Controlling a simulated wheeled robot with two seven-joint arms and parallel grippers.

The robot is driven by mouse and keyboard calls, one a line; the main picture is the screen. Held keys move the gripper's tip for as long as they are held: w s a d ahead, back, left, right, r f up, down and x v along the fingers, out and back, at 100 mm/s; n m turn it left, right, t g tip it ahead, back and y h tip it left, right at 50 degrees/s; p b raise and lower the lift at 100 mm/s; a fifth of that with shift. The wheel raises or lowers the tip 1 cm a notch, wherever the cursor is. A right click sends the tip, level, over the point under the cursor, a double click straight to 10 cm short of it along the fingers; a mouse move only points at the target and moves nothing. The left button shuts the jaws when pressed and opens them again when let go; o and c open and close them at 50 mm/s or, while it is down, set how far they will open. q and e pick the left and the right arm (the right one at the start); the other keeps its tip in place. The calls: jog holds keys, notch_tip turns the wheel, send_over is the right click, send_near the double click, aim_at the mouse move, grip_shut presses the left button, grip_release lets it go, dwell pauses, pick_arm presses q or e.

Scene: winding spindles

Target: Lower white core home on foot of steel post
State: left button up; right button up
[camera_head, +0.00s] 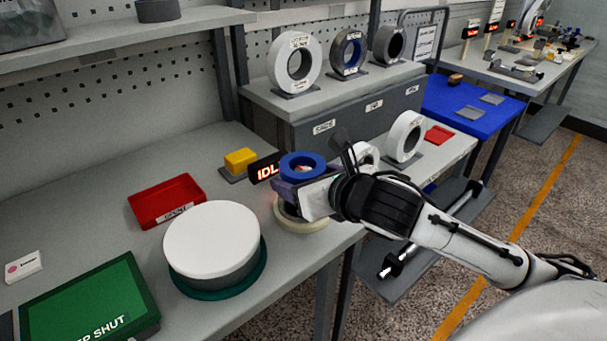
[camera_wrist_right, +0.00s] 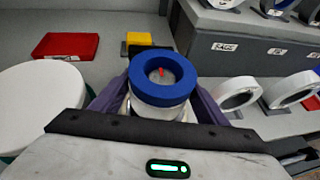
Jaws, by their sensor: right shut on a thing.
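My right gripper (camera_head: 300,186) is shut around a white core (camera_wrist_right: 160,112) topped by a blue ring (camera_head: 303,164). In the right wrist view, its purple fingers lie on both sides of the core, and the blue ring (camera_wrist_right: 160,80) faces the camera. A small red tip shows inside the ring's bore; the steel post itself is not clearly seen. In the head view, a cream round base (camera_head: 301,222) sits on the bench below the gripper. The post's foot and the core's lower end are hidden. My left gripper is not in view.
A large white-topped drum (camera_head: 212,240) stands left of the gripper. A red tray (camera_head: 166,201), a yellow block (camera_head: 240,161) and a lit sign (camera_head: 265,169) lie behind. White rings (camera_head: 405,137) stand to the right. A green case (camera_head: 86,302) is front left.

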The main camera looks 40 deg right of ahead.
jog(key=shift+f+b, duration=0.35)
jog(key=shift+f, duration=0.6)
jog(key=o, duration=1.1)
